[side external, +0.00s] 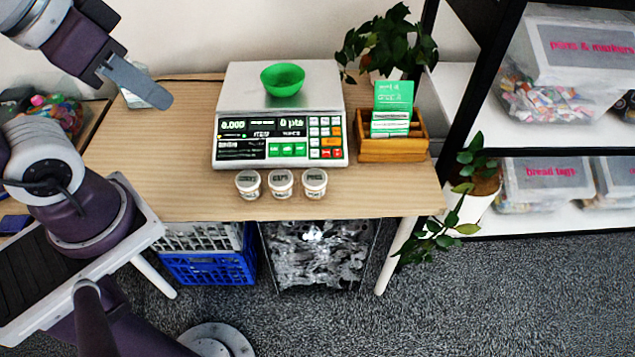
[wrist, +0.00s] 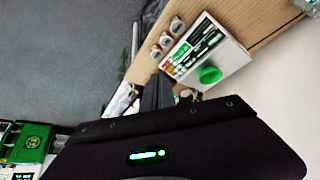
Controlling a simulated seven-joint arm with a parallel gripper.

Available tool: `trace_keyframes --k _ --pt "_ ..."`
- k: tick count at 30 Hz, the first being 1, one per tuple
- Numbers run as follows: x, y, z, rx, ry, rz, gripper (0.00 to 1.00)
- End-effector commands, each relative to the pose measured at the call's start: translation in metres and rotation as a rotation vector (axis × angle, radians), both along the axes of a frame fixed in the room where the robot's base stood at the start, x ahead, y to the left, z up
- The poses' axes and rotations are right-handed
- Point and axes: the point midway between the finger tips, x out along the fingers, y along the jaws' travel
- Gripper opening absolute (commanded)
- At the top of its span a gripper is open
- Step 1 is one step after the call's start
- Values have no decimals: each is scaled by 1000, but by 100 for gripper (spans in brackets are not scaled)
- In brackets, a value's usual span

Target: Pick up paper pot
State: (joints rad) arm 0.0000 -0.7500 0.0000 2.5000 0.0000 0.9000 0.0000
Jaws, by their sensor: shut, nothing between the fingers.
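The pots also show in the wrist view, as a row (wrist: 166,40) beside the scale. My gripper (side external: 164,101) is shut and empty, above the left part of the table, up and left of the pots and apart from them.
A scale (side external: 230,135) with a green bowl (side external: 282,80) on it stands behind the pots. A wooden box (side external: 393,150) holding cards and a plant (side external: 390,42) are at the table's right. The table's front left (side external: 165,185) is clear. Shelves stand at right.

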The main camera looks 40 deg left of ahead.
Motion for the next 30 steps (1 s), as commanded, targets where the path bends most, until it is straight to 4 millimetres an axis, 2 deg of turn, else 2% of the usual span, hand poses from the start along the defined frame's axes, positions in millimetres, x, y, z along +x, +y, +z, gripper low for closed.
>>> trace_keyframes --k 5,17,26,29,30 --pt "0 0 0 0 0 0 0" --pt "0 0 0 0 0 0 77" --pt "1 0 0 2 2 -4 77" --pt "19 0 2 41 34 -69 77" --pt "33 0 1 72 58 -125 77"
